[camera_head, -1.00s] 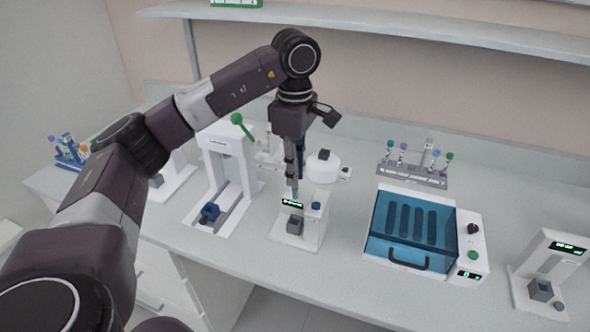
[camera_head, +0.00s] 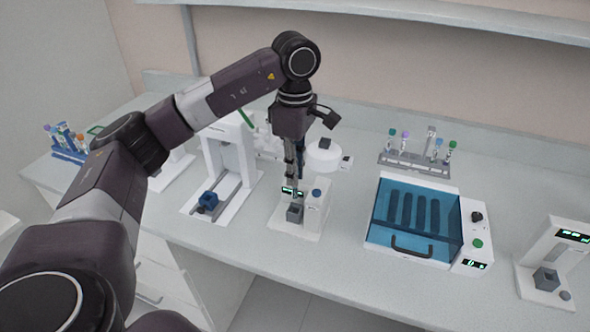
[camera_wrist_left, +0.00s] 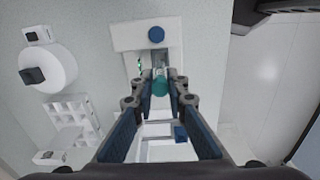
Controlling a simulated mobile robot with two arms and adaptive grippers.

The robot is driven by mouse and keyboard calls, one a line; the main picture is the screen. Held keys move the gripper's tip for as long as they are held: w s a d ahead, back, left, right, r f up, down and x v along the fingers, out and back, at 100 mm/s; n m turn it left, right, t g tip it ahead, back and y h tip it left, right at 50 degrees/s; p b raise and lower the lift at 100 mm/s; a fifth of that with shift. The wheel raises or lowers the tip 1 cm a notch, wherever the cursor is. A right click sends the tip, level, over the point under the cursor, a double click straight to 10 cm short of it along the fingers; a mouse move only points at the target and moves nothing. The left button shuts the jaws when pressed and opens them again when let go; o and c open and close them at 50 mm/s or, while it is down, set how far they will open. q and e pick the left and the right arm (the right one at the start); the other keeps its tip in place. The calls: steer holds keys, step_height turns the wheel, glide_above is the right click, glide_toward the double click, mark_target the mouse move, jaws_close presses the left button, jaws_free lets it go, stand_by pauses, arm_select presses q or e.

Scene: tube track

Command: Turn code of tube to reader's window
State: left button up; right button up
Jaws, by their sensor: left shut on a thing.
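My left gripper (camera_head: 297,190) points down over the white reader (camera_head: 314,212), which has a green-lit display and a blue button on top. In the left wrist view the gripper (camera_wrist_left: 160,80) is shut on a tube (camera_wrist_left: 160,87), of which the teal cap shows between the fingertips. The grey socket (camera_head: 294,214) of the reader is just below the fingers in the head view. The tube's code and its lower end are hidden, so I cannot tell which way the code faces or how deep the tube sits. My right gripper is not in view.
A white press-like device (camera_head: 226,170) with a blue holder stands left of the reader. A blue-lidded machine (camera_head: 412,222) is to the right, with a tube rack (camera_head: 415,163) behind it. Another white device (camera_head: 553,262) is at the far right. Bench is clear between reader and blue-lidded machine.

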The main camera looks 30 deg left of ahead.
mark_target(295, 198)
arm_select(q)
steer(key=shift+f+b, duration=2.15)
steer(key=shift+f, duration=1.2)
steer(key=n, duration=0.3)
steer(key=shift+f, duration=0.15)
steer(key=o, duration=0.9)
